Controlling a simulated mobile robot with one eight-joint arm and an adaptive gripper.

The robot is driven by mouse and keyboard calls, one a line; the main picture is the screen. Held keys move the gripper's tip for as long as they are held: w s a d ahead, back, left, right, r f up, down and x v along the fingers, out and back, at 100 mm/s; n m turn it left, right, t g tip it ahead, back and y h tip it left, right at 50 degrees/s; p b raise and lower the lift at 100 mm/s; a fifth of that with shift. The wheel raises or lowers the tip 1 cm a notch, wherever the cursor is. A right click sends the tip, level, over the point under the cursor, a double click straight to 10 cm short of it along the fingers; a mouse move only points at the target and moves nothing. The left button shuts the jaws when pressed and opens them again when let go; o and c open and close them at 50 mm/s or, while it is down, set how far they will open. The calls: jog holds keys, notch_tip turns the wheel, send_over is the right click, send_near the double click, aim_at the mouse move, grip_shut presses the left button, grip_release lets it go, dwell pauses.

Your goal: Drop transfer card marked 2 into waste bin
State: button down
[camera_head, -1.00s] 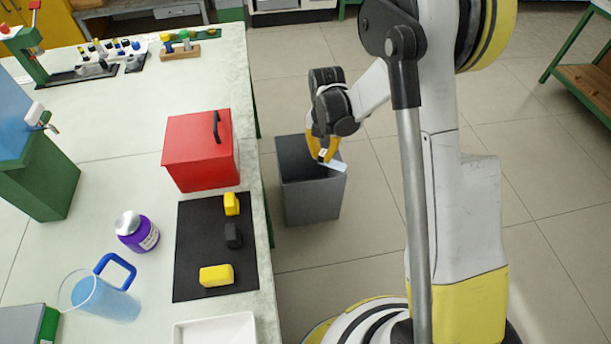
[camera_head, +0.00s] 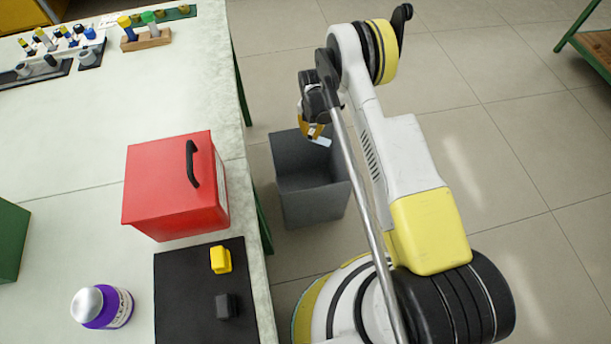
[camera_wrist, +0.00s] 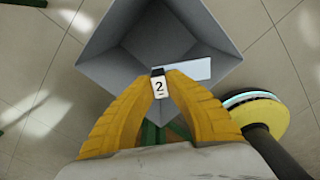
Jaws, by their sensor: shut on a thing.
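The transfer card marked 2 (camera_wrist: 159,87) is held between the yellow fingertips of my gripper (camera_wrist: 159,76) in the wrist view. A pale blue-white flat part extends to the right of the fingers there, and it also shows beside my gripper (camera_head: 313,133) in the head view. My gripper is shut on the card. The grey waste bin (camera_head: 312,190) stands on the floor beside the table. In the wrist view the open bin (camera_wrist: 103,70) lies below the card. My gripper is over the bin's far part in the head view.
A red box with a black handle (camera_head: 174,190) stands on the table (camera_head: 75,150) left of the bin. A black mat (camera_head: 185,290) with yellow and dark blocks lies in front of it. A purple-labelled jar (camera_head: 103,307) is nearby.

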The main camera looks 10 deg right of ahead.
jog(key=shift+w+f, duration=0.25)
jog(key=shift+f, duration=0.25)
jog(key=shift+s+f+b, duration=0.1)
jog(key=shift+f+b, duration=1.2)
jog(key=shift+f, duration=1.45)
jog(key=c, duration=1.4)
grip_release()
jog(key=shift+c, duration=0.2)
jog(key=shift+r, duration=0.1)
notch_tip(320, 180, up, 12)
